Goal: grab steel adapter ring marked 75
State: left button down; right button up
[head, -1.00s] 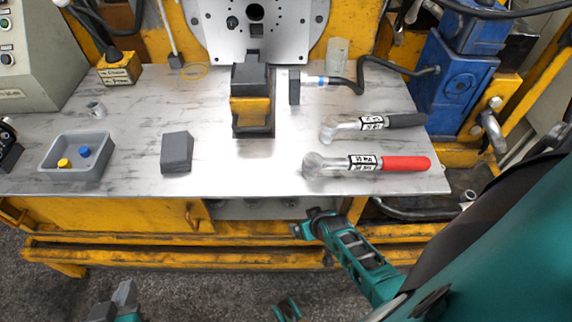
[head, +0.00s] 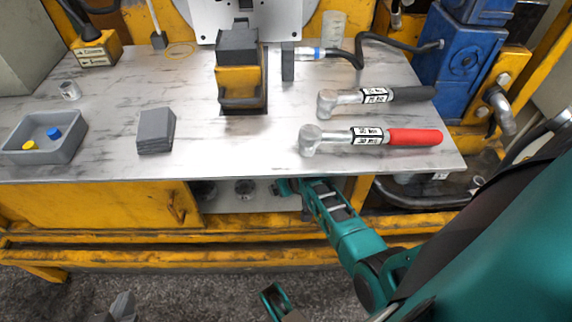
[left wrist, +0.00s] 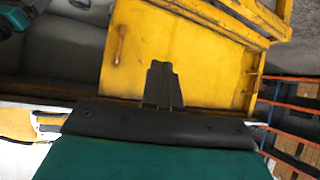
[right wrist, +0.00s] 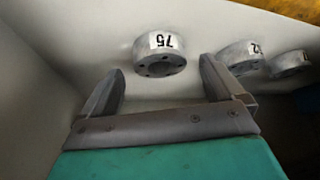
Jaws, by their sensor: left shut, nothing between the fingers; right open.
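The steel adapter ring marked 75 (right wrist: 160,52) shows in the right wrist view, a short grey ring with bolt holes and a white label that reads upside down. It sits on a pale shelf surface. My right gripper (right wrist: 160,70) is open, its fingers pointing toward the ring, with the ring ahead of the gap and nothing held. In the head view the right arm reaches under the table's front edge, and its fingers are hidden. My left gripper (head: 122,305) is shut and empty, low in front of the bench; its closed fingers show in the left wrist view (left wrist: 162,85).
Two more marked rings, one nearer (right wrist: 240,56) and one farther (right wrist: 290,63), stand right of ring 75. The table (head: 230,160) overhangs the shelf. On it are a red-handled wrench (head: 415,137), a black-handled wrench (head: 405,94), a grey tray (head: 75,148) and a grey block (head: 156,130).

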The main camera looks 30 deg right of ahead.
jog(key=shift+b+x, duration=0.8)
jog(key=shift+x, duration=0.2)
jog(key=shift+c, duration=0.3)
jog(key=c, duration=1.5)
jog(key=shift+r, duration=0.1)
